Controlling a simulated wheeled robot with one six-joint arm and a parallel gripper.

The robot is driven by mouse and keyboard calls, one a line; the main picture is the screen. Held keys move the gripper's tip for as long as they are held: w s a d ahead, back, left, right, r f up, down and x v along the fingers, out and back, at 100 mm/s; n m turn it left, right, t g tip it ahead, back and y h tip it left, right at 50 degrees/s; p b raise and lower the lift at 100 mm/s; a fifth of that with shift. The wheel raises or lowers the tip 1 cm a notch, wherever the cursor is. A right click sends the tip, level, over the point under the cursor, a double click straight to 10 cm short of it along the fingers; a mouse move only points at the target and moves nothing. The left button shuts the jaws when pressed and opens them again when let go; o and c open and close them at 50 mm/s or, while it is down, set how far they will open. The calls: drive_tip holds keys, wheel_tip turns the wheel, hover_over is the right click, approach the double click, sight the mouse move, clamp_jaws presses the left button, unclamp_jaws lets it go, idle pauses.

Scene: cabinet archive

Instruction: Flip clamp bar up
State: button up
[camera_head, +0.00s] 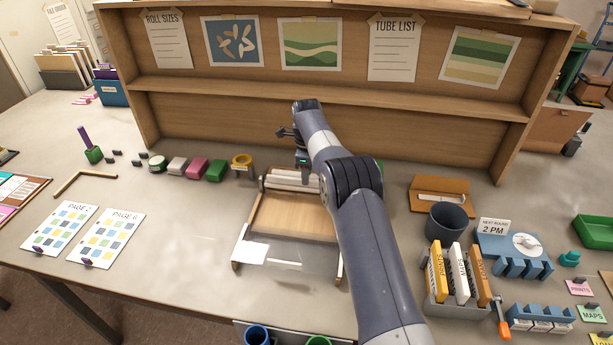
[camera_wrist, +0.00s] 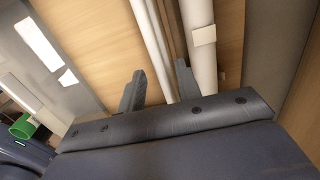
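A wooden board with a pale frame (camera_head: 292,217) lies on the grey table. White bars (camera_head: 292,184) run across its back edge. In the wrist view I see a thinner white bar (camera_wrist: 150,40) and a thicker white bar (camera_wrist: 200,60) with a cream tab. Which of them is the clamp bar I cannot tell. My gripper (camera_head: 301,160) is over the back edge of the board, and it also shows in the wrist view (camera_wrist: 160,85). Its fingers are apart, one on each side of the thinner bar. Contact cannot be made out. My arm hides the board's right side.
A wooden shelf unit (camera_head: 330,88) rises behind the board. Tape rolls and small blocks (camera_head: 197,168) stand to the left. A dark cup (camera_head: 447,222) and a rack of labelled boxes (camera_head: 455,310) stand to the right.

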wheel_tip(320, 180, up, 10)
drive_tip(key=shift+f, duration=0.2)
idle(0.3)
wheel_tip(320, 180, down, 14)
drive_tip(key=shift+b, duration=0.6)
